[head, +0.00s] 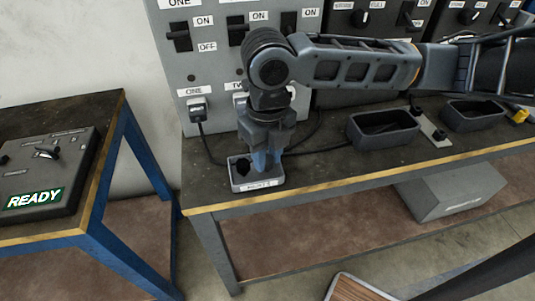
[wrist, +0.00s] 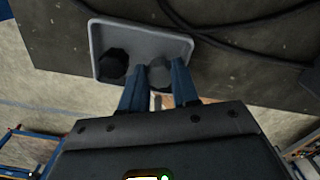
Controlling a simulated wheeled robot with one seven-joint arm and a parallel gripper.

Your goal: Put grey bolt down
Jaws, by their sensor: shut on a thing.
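My gripper (head: 264,161) points down over a small grey tray (head: 262,183) near the front edge of the workbench. In the wrist view its two blue fingers (wrist: 158,76) are shut on the grey bolt (wrist: 160,70), a dark grey round-looking piece between the fingertips. The bolt is over or in the right part of the tray (wrist: 140,36); I cannot tell whether it touches the tray floor. A black bolt (wrist: 113,64) with a hexagonal outline sits in the left part of the tray, beside the fingers. The fingers hide the grey bolt in the head view.
Two dark open bins (head: 383,129) (head: 473,115) stand to the right on the workbench (head: 330,172). Black cables (head: 318,148) run behind the tray. A switch panel (head: 183,75) rises at the back. A blue-framed table with a READY box (head: 45,175) stands left, across a gap.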

